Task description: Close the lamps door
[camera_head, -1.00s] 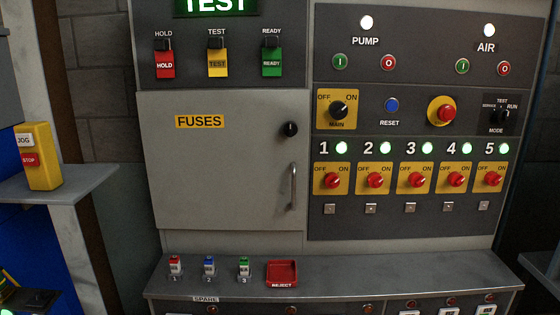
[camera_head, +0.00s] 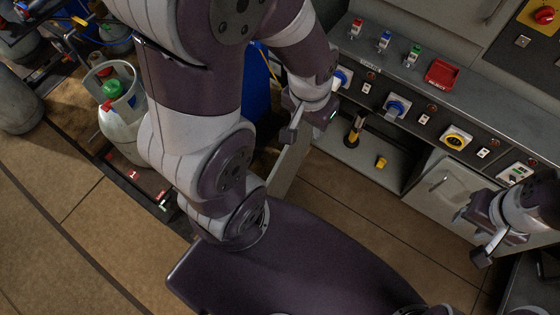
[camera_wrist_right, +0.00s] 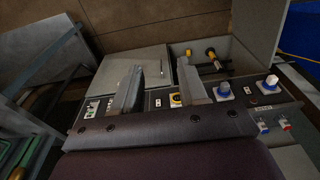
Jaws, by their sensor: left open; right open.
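A grey door panel (camera_head: 291,165) stands swung out at the left end of the low cabinet, and the compartment beside it is open. It also shows in the right wrist view (camera_wrist_right: 254,38). I cannot read a label on it. Inside are a black-and-yellow lamp (camera_head: 352,133) and a smaller yellow item (camera_head: 382,162). My left gripper (camera_head: 308,119) is open and empty near the door's upper end; I cannot tell whether it touches. My right gripper (camera_head: 482,232) is open and empty in front of the closed door; its two fingers show in the right wrist view (camera_wrist_right: 160,90).
A closed grey door (camera_head: 446,190) with a handle is right of the open compartment. Blue knobs (camera_head: 397,107) and a yellow switch (camera_head: 456,138) line the panel above. A red tray (camera_head: 442,73) sits on the ledge. A gas cylinder (camera_head: 120,115) stands left.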

